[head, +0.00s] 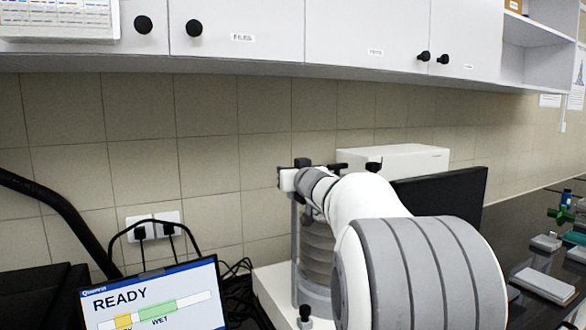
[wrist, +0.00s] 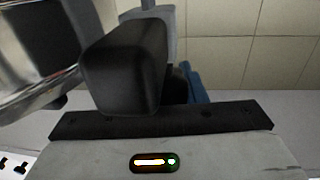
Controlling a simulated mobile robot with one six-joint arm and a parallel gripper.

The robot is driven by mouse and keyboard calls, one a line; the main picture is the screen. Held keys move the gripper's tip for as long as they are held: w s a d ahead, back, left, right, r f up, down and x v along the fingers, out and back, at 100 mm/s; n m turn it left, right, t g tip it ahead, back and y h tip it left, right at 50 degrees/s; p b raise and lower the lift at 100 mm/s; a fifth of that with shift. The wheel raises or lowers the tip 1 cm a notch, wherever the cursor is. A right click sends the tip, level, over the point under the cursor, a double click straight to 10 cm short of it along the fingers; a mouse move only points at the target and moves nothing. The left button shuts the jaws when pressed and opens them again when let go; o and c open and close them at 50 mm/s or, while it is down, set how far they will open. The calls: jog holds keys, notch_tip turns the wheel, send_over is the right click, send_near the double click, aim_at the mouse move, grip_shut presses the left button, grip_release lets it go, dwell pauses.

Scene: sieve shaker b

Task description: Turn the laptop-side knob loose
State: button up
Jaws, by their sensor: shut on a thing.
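The sieve shaker stands at lower centre of the head view, its grey sieve stack (head: 317,255) partly behind my arm and a thin upright rod (head: 294,250) on its left. My gripper (head: 289,179) is at the top of that left rod, on the laptop side, shut on the laptop-side knob. The knob is mostly hidden by the gripper. In the wrist view a large black block fills the middle, with a dark part and a blue piece beside it; I cannot separate knob from finger there. Another black knob (head: 373,165) shows at the top right.
The laptop (head: 155,298) shows READY at lower left, with cables and wall sockets (head: 155,226) behind. White cabinets (head: 260,35) hang above. A white box (head: 395,160) and a dark screen (head: 445,195) are behind my arm. Small items lie on the right counter.

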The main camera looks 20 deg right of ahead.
jog(key=shift+s+a+n+g+y+p, duration=0.15)
jog(key=shift+n+g+y+p, duration=0.25)
jog(key=shift+n+y+p, duration=1.15)
jog(key=shift+w+a+n+g+y+p, duration=0.1)
jog(key=shift+a+n+g+y+p, duration=0.5)
jog(key=shift+y+p, duration=1.8)
jog(key=shift+s+d+n+g+y+p, duration=0.1)
jog(key=shift+d+n+g+y+p, duration=0.1)
jog(key=shift+n+y+p, duration=1.75)
jog(key=shift+a+m+h+p, duration=0.1)
jog(key=shift+m+h+p, duration=0.4)
jog(key=shift+p, duration=0.15)
jog(key=o, duration=1)
jog(key=shift+s, duration=0.1)
